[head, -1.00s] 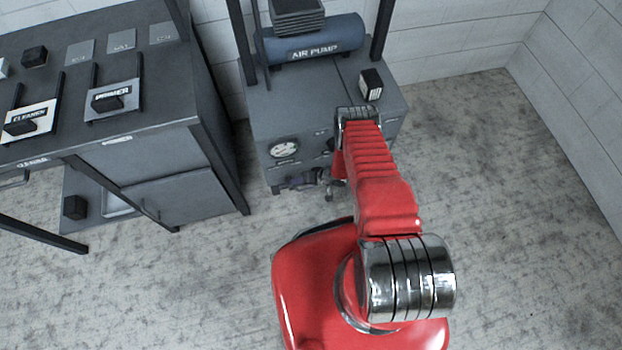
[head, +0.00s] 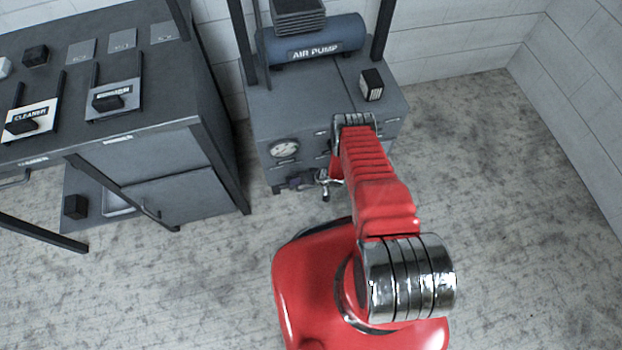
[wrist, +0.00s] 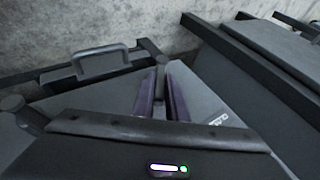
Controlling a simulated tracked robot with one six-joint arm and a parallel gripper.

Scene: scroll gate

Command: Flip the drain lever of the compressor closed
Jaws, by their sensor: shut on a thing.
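The compressor is a grey cabinet (head: 290,105) with a blue air pump tank (head: 340,38) on top and a round gauge (head: 285,148) on its front. My gripper (head: 297,182) is low at the cabinet's front, below the gauge, small and dark in the head view. In the wrist view its purple finger pads (wrist: 161,95) stand close together with a narrow dark gap. They are shut on the drain lever, which is mostly hidden between them; its exact angle cannot be told. My red arm covers the right part of the cabinet front.
A grey workbench (head: 150,150) with labelled plates and dark blocks stands to the left. A small dark box (head: 371,85) sits on the cabinet top. A grey bar handle (wrist: 100,62) shows in the wrist view. The concrete floor (head: 500,200) at right is clear.

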